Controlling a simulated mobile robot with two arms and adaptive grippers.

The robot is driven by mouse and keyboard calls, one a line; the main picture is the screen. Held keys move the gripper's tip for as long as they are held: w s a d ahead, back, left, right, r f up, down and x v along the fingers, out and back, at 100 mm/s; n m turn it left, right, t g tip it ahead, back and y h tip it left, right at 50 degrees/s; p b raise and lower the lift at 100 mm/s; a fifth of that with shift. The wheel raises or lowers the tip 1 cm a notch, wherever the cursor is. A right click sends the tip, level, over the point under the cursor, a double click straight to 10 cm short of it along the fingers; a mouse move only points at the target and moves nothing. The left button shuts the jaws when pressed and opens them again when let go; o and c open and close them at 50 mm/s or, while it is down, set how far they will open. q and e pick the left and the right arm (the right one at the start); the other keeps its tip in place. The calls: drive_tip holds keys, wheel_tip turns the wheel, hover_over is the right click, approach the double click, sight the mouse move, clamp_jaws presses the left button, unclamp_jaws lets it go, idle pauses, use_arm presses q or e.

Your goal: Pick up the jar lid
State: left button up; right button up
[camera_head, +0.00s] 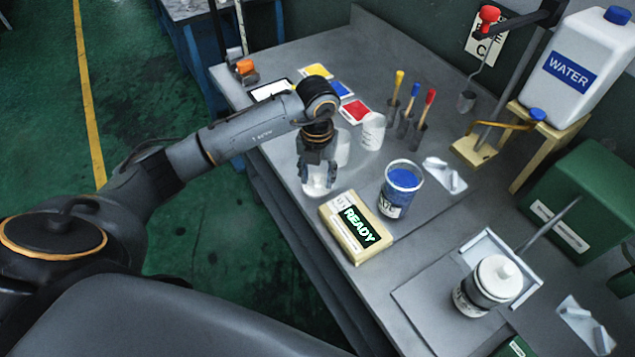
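A jar (472,300) with a white lid (499,275) on top stands upright at the lower right, by a pale frame on the grey table (420,270). My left gripper (319,186) points down at the table's near left part, well to the left of that jar. A pale, partly clear thing (319,190) shows at its fingertips. I cannot tell whether the fingers touch it or whether it is a lid. My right gripper is not in view.
A READY box (358,228) and a jar of blue stuff (400,187) stand just right of my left gripper. A WATER canister (574,68) and a green box (582,202) line the right side.

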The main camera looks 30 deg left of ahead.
use_arm(q)
clamp_jaws()
drive_tip(key=shift+r, duration=0.15)
